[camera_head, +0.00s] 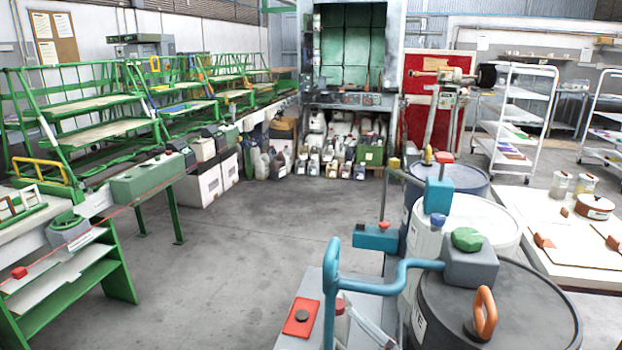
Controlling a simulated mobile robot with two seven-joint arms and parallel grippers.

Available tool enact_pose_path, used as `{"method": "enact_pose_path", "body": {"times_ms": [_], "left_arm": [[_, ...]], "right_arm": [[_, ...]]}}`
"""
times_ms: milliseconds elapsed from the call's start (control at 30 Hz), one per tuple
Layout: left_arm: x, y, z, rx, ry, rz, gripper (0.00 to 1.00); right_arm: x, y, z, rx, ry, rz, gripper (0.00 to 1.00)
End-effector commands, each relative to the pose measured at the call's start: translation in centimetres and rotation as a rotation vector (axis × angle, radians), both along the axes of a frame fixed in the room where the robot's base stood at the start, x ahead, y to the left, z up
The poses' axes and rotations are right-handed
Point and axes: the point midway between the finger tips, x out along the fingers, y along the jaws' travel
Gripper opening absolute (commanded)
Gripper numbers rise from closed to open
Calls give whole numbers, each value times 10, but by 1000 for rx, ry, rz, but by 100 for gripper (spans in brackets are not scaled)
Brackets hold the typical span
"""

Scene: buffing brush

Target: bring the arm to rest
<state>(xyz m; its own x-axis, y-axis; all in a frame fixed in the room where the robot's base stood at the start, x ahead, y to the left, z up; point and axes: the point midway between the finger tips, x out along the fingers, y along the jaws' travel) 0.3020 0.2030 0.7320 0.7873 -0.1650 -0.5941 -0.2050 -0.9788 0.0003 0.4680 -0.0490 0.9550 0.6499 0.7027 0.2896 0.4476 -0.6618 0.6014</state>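Neither of my grippers shows in the head view, and I see no part of my arms. No loose brush can be made out. A grey machine with a dark round end (486,76) stands on a post in front of a red panel (420,120) at the back right; I cannot tell whether the dark end is a brush.
Large drums (510,310) stand at the front right beside a blue bent pipe (331,285). A pale table (560,235) with containers is at the right. Green racks (80,285) line the left. Bottles and canisters (340,150) stand at the back. The middle floor (255,240) is clear.

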Motion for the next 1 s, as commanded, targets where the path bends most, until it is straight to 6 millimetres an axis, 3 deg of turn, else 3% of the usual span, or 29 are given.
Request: {"method": "enact_pose_path", "body": {"times_ms": [167,267,400,500,700,1000], "left_arm": [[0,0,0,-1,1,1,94],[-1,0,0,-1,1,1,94],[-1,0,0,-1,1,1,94],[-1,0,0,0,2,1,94],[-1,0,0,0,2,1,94],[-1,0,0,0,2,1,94]], "right_arm": [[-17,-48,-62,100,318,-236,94],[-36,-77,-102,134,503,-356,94],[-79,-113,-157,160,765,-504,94],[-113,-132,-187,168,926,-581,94],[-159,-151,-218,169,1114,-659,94],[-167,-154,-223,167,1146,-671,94]]}}
